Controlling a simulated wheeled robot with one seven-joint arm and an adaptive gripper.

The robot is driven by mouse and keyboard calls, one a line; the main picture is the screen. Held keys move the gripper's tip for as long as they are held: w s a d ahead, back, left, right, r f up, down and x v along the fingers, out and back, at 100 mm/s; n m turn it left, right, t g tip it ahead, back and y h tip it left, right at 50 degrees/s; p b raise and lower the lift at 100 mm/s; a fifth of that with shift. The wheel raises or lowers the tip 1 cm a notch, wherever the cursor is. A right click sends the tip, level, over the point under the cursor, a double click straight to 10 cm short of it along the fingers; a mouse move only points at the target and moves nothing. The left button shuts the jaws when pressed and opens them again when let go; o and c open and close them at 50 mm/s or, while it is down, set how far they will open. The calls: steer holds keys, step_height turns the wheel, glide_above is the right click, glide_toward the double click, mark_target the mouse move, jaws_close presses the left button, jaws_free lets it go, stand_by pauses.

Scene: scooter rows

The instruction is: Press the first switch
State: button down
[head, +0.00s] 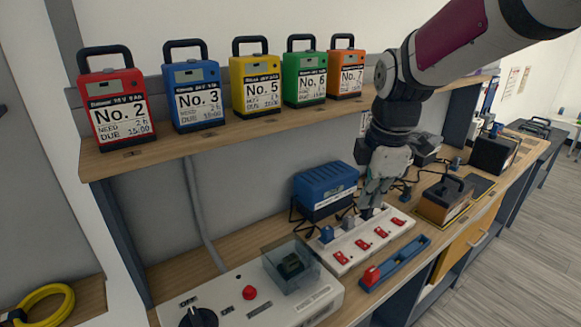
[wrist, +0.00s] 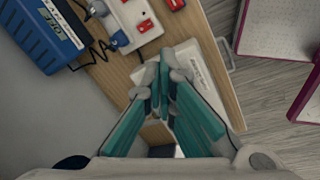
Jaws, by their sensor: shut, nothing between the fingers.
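In the head view a white power strip (head: 352,240) lies on the bench, with a row of several red switches along its front side. The nearest red switch (head: 341,257) is at the strip's left end. My gripper (head: 372,207) is shut and empty, pointing down over the strip's far part; the head view does not clearly show whether it touches.
A blue charger (head: 325,188) stands behind the strip, with plugs and cables beside it. A blue tray with a red end (head: 372,274) lies in front. A panel with a clear cover (head: 290,267) is at left. Numbered battery packs stand on the shelf (head: 180,142) above.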

mark_target(341, 256)
steer(key=w+f+n+g+b, duration=0.1)
steer(key=w+f+n+b, duration=0.2)
steer(key=w+f+n, duration=0.3)
step_height(341, 256, down, 4)
steer(key=shift+w+d+f+y, duration=0.15)
steer(key=shift+w+y, duration=0.25)
steer(key=shift+w, duration=0.65)
steer(key=f, duration=0.4)
steer(key=w+f+b, duration=0.1)
steer(key=f, duration=0.8)
steer(key=shift+w+a+f, duration=0.25)
steer(key=shift+a+f, duration=0.1)
steer(key=shift+w+a+f+b, duration=0.1)
steer(key=shift+f+b, duration=0.2)
steer(key=shift+f, duration=0.05)
